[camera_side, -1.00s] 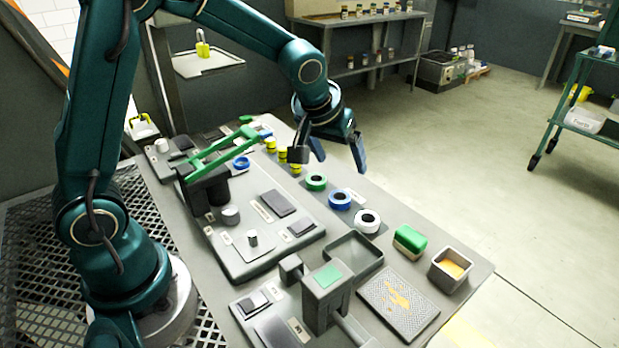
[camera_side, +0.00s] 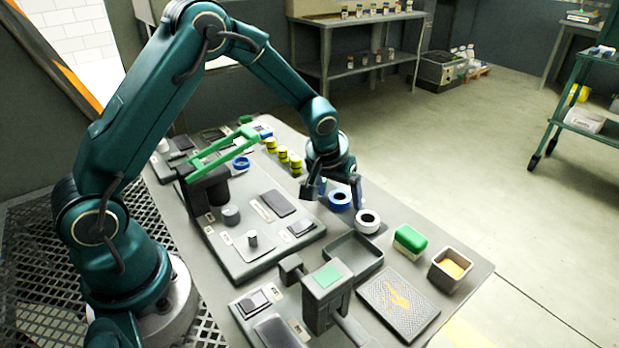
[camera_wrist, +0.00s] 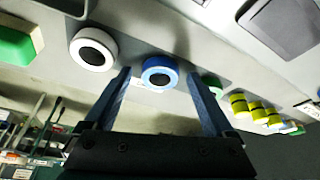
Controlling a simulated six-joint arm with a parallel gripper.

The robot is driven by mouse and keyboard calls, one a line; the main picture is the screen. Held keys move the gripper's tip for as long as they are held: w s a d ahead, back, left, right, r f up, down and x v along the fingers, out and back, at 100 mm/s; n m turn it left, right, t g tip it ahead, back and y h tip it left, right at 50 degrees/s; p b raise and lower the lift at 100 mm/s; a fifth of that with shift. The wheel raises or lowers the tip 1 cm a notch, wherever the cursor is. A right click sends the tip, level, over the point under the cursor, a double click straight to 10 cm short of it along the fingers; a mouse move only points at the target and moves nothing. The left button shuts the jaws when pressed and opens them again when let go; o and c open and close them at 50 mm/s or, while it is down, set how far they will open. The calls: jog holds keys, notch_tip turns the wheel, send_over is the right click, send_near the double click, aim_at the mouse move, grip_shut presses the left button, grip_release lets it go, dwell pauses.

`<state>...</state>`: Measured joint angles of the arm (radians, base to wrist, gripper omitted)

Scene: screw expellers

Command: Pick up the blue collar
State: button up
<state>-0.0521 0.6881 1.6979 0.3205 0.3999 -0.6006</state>
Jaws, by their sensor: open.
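The blue collar (camera_side: 340,201) is a ring with a dark centre, lying on the table between the white collar (camera_side: 368,221) and the green collar (camera_wrist: 212,84). In the wrist view the blue collar (camera_wrist: 159,73) sits between and beyond the tips of my open jaws. My gripper (camera_side: 332,190) is low over the row of collars, pointing down, with the blue collar just by its fingers. It also shows in the wrist view (camera_wrist: 158,78), with nothing held. In the side view the gripper hides the green collar. I cannot tell whether a finger touches the blue collar.
Several yellow banded pieces (camera_side: 283,155) stand behind the gripper. A green-topped block (camera_side: 410,238) and a square cup with orange contents (camera_side: 450,268) stand at the front right. An empty grey tray (camera_side: 354,256) lies nearer. A green lever (camera_side: 222,148) rises to the left. Another blue ring (camera_side: 241,163) lies beside it.

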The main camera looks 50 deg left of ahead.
grip_shut()
jog(key=shift+r, duration=0.1)
